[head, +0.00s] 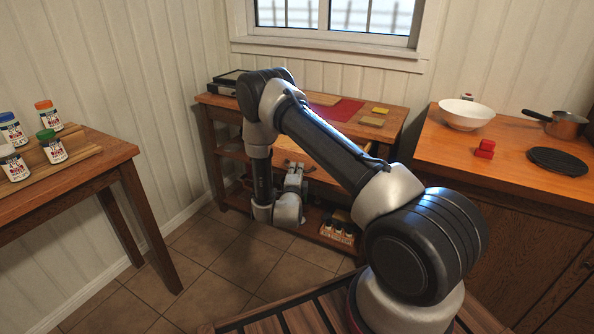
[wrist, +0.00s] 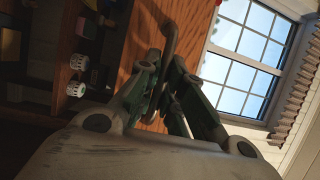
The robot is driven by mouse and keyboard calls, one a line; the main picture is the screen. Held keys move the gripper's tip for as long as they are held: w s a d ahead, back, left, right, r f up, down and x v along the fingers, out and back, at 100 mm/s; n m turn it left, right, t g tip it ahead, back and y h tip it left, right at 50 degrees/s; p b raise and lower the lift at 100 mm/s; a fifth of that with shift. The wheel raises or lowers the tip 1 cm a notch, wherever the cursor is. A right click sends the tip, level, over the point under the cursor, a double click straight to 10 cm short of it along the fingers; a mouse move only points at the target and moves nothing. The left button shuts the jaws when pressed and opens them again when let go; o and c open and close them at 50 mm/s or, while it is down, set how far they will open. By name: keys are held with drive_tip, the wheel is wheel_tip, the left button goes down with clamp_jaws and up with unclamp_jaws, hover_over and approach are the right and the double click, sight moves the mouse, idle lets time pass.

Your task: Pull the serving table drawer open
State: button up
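The serving table (head: 388,130) stands against the back wall, with a wooden top and open shelves. Its drawer front (head: 318,151) lies below the top and is partly hidden by my arm. My gripper (head: 294,180) is at the front of the table. In the wrist view my gripper's fingers (wrist: 165,62) are drawn close together with the handle between them, and they appear shut on it.
A side table (head: 105,170) with bottles is left; a counter (head: 440,120) with a bowl (head: 466,114) is right. Tiled floor between is clear.

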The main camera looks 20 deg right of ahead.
drive_tip(key=o, duration=0.4)
drive_tip(key=v, duration=1.2)
